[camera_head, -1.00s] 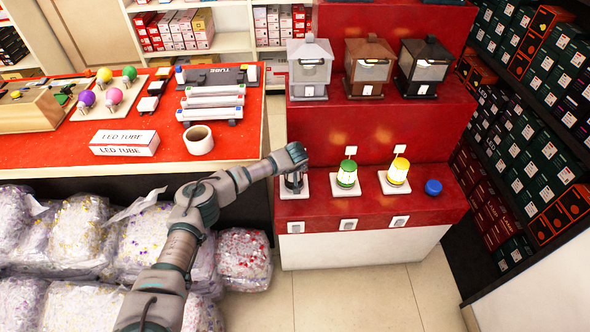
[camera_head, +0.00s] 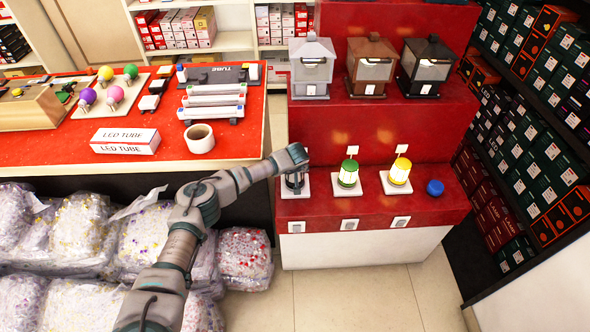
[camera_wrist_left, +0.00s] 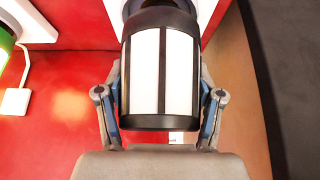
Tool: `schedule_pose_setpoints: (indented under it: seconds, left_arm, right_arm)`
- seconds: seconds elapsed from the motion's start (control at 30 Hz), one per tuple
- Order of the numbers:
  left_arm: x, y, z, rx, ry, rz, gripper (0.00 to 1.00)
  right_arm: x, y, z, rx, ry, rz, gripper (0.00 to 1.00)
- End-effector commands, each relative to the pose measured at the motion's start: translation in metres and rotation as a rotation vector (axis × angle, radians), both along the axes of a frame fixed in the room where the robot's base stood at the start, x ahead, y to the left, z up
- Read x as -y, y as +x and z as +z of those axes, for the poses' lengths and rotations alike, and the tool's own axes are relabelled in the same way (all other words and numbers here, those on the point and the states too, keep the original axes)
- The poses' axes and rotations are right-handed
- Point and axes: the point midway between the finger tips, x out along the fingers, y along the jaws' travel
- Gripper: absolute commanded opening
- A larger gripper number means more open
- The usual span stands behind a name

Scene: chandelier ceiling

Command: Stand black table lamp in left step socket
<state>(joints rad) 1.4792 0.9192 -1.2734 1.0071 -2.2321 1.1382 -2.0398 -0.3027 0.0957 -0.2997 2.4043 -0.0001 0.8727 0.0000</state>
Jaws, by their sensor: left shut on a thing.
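My left gripper (camera_head: 295,176) reaches in from the left to the left end of the lower red step. It is shut on the black table lamp (camera_wrist_left: 160,70), which has white panels between black bars and fills the middle of the left wrist view. In the head view the lamp (camera_head: 294,186) is mostly hidden by the gripper and stands over the left white socket plate (camera_head: 306,191). Whether its base is seated in the socket is hidden. My right gripper is not in view.
A green lamp (camera_head: 348,174) and a yellow lamp (camera_head: 399,171) stand on white plates to the right. A blue cap (camera_head: 435,187) lies beyond them. Lanterns stand on the upper red step (camera_head: 440,117). The red table (camera_head: 50,147) is at left, above bagged goods (camera_head: 90,240).

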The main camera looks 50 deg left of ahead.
Motion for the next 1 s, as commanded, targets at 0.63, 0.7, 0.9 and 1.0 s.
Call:
schedule_pose_setpoints:
  seconds: [0.63, 0.7, 0.9, 1.0]
  left_arm:
    - [0.0000, 0.0002, -0.0074, 0.001, 0.000, -0.001, 0.92]
    - [0.0000, 0.0002, -0.0074, 0.001, 0.000, -0.001, 0.96]
    - [0.0000, 0.0002, -0.0078, 0.000, 0.000, 0.000, 0.96]
    - [0.0004, -0.0002, -0.0073, 0.000, 0.000, 0.000, 0.96]
  right_arm:
    - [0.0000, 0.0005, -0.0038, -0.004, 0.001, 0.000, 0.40]
    - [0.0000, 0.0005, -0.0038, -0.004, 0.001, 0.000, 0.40]
    - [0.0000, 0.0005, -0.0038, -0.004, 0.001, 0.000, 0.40]
    - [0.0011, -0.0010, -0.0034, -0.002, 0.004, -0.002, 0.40]
